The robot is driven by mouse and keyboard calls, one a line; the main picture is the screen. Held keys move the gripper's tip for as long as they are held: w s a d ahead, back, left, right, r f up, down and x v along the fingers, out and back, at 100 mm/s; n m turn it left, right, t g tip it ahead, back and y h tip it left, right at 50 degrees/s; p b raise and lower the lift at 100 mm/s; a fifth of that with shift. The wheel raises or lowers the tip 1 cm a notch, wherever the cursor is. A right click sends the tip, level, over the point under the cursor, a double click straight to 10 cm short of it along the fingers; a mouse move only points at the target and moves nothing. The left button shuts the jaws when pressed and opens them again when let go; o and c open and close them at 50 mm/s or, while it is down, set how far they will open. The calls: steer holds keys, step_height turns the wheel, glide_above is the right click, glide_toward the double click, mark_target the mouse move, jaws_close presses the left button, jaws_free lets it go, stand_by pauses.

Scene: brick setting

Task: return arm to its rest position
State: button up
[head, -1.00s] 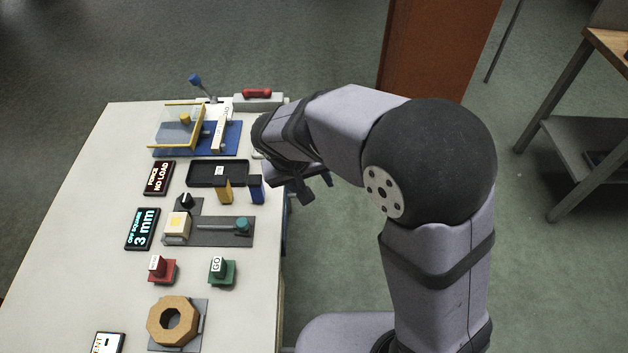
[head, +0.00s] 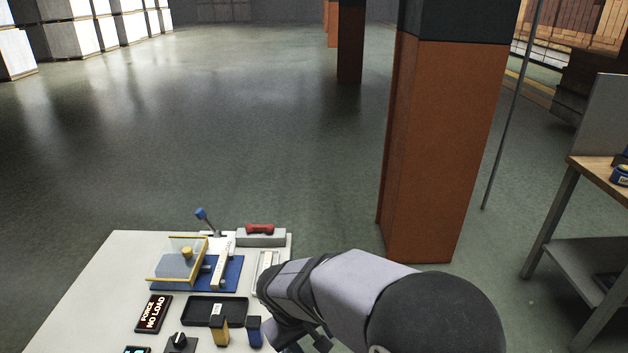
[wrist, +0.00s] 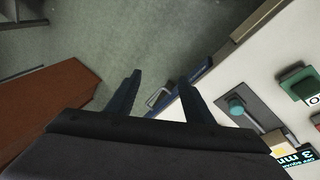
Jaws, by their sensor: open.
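My gripper (wrist: 158,82) is open and empty in the wrist view, its two dark fingers apart. It points past the table's edge, with grey floor beyond the fingertips. In the head view my arm is bent beside the right edge of the white table (head: 90,290). The gripper's fingers there are partly cut off by the bottom of the picture. The arm's base and lower links are out of view.
On the table stand a blue-based fixture with a clear cover (head: 180,260), a black tray (head: 200,308), a yellow block (head: 219,332) and a red handle (head: 260,229). An orange pillar (head: 440,150) rises behind. A workbench (head: 600,170) stands at right. Floor between is clear.

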steer(key=s+d+f+g+y+p, duration=0.1)
steer(key=s+d+g, duration=0.1)
steer(key=s, duration=0.5)
steer(key=s+d+f+g, duration=0.2)
steer(key=s+d, duration=0.1)
steer(key=s, duration=0.3)
steer(key=s+d+r+m+t+y+p, duration=0.1)
steer(key=d+r+m+p, duration=0.3)
steer(key=d+r, duration=0.3)
steer(key=shift+d+m, duration=0.9)
steer(key=shift+d, duration=0.7)
steer(key=shift+s+r, duration=0.1)
